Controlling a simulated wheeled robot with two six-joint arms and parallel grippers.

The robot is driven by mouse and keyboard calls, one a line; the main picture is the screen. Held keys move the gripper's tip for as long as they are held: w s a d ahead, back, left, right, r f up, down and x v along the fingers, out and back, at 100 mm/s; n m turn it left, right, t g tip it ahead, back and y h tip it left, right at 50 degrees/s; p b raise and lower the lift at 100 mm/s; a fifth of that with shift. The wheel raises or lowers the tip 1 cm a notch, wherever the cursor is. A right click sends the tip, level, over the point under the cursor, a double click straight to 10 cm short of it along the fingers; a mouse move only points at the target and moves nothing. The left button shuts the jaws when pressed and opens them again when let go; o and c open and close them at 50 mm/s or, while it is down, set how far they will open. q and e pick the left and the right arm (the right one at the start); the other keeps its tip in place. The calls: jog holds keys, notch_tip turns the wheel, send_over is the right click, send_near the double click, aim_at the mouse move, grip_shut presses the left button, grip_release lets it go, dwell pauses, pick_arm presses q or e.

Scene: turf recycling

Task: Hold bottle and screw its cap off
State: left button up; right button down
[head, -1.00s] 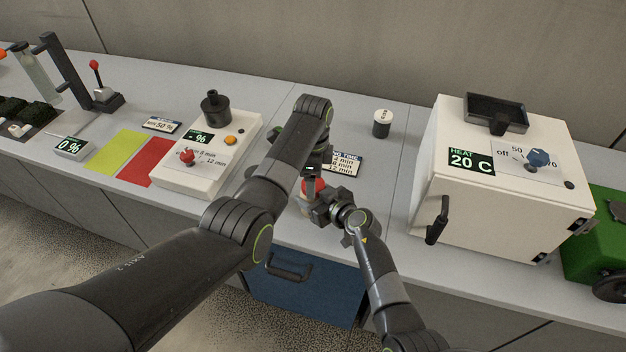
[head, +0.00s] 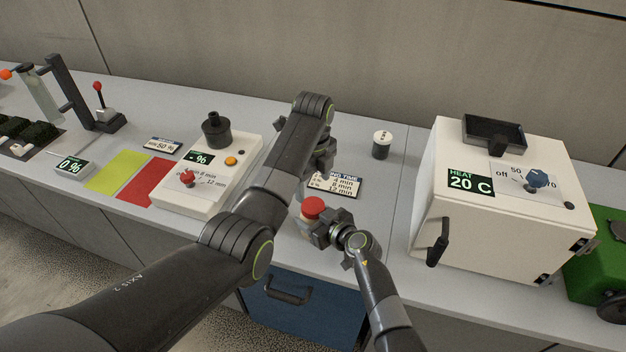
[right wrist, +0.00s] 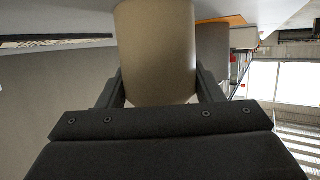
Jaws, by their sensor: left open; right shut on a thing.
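The bottle shows in the head view mostly as its red cap (head: 312,205), which sits on top. My right gripper (head: 316,230) is shut around the bottle from the front right and hides most of its body. In the right wrist view, the smooth beige bottle body (right wrist: 155,50) stands between the two fingers (right wrist: 160,88). My left gripper (head: 318,165) is open and empty, above and behind the cap and apart from it. Its own arm partly hides it.
A white dial box (head: 185,200) stands left of the grippers and a white heater box (head: 445,220) to the right.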

aim_at(313, 205)
pick_arm(q)
jog(key=shift+f, duration=3.9)
jog(key=c, duration=1)
jog(key=n, duration=0.6)
jog(key=shift+n, duration=0.3)
jog(key=o, duration=1.1)
jog(key=shift+r, duration=0.1)
